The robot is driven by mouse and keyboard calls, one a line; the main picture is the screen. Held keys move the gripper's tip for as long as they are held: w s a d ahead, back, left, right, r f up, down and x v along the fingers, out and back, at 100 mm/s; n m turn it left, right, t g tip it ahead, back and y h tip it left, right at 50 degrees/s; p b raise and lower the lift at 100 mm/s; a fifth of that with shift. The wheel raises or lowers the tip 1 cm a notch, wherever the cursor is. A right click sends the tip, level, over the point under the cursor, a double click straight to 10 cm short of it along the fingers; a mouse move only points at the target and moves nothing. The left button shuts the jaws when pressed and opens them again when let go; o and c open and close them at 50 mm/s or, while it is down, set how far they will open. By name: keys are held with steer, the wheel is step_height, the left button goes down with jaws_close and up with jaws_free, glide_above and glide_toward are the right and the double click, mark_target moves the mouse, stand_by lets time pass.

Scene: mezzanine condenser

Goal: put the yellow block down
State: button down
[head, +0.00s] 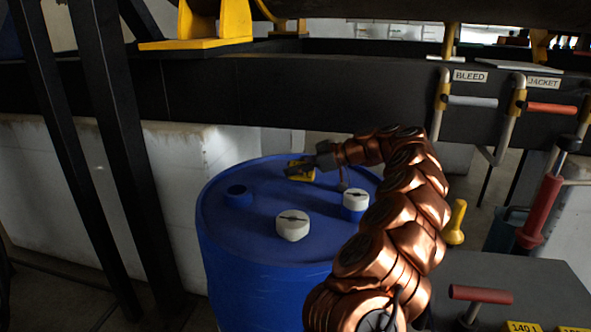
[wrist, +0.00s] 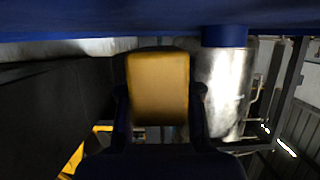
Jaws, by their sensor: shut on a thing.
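The yellow block (head: 303,174) is at the far part of the blue drum's lid (head: 250,215), in the head view. My gripper (head: 298,167) reaches in from the right and is shut on it, partly covering it. In the wrist view the yellow block (wrist: 158,88) sits between the two dark fingers of my gripper (wrist: 160,105). That view looks upside down, with the blue lid (wrist: 90,15) along its top. The block is close to the lid; I cannot tell whether it touches.
Two white-capped fittings, one nearer (head: 292,226) and one to the right (head: 355,203), stand on the lid. A blue bung (head: 238,195) is at its left. A dark beam (head: 300,95) runs behind. Levers (head: 552,108) stand at right. The lid's middle is bare.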

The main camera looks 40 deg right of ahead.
steer(key=shift+a+f, duration=0.1)
steer(key=shift+f, duration=0.65)
steer(key=c, duration=1.2)
jaws_free()
steer(key=shift+c, duration=0.2)
steer(key=o, duration=0.5)
steer(key=shift+s+f+b, duration=0.1)
steer(key=shift+f+b, duration=0.15)
steer(key=shift+b, duration=0.05)
steer(key=shift+c, duration=0.2)
steer(key=shift+a+f, duration=0.1)
steer(key=shift+r+p, duration=0.7)
steer(key=shift+p, duration=0.45)
steer(key=r+v, duration=0.1)
steer(key=v, duration=1.1)
steer(key=shift+d+p, duration=0.25)
steer(key=shift+p, duration=0.1)
steer(key=shift+w+r, duration=0.1)
steer(key=shift+w, duration=0.1)
